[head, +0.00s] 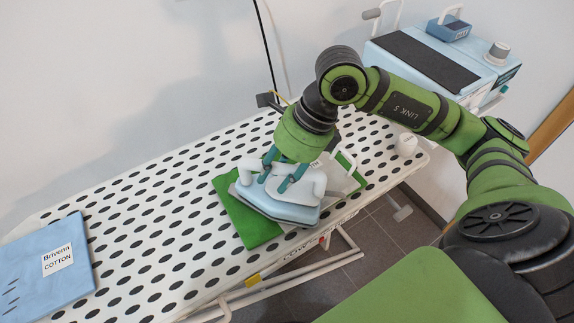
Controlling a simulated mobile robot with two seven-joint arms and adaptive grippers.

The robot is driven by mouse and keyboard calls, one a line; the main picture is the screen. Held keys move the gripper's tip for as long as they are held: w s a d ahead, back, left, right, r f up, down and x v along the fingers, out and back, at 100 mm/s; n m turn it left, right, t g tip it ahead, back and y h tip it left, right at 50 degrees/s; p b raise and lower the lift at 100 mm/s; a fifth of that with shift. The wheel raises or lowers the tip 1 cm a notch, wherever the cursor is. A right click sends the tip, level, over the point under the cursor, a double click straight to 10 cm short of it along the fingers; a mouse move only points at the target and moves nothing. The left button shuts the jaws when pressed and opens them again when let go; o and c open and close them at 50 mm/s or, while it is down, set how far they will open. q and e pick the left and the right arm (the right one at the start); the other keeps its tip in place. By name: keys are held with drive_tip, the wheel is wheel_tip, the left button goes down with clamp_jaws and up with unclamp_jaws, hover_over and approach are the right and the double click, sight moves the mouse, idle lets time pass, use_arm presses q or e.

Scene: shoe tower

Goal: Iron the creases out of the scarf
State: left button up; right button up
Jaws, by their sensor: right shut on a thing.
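A green scarf (249,226) lies on the ironing board (160,222); its left part shows past the iron, and some of it is hidden under the iron. The light blue and white iron (288,211) rests on or just above the scarf; I cannot tell which. My right gripper (275,181) is shut on the iron's white handle from above. My left gripper is not in view.
A blue Brivenn COTTON pack (50,268) lies at the board's left end. A small white cylinder (406,145) stands near its right end. A light blue cart (455,66) with a dark top stands behind. The board's middle left is clear.

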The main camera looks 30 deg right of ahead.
drive_tip(key=shift+a, duration=1.1)
drive_tip(key=shift+a+r, duration=0.1)
drive_tip(key=shift+a, duration=2.45)
wheel_tip(320, 180, up, 6)
drive_tip(key=p, duration=0.3)
drive_tip(key=shift+r+p, duration=0.1)
drive_tip(key=shift+p, duration=0.2)
drive_tip(key=shift+r+p, duration=0.95)
drive_tip(key=shift+r, duration=0.45)
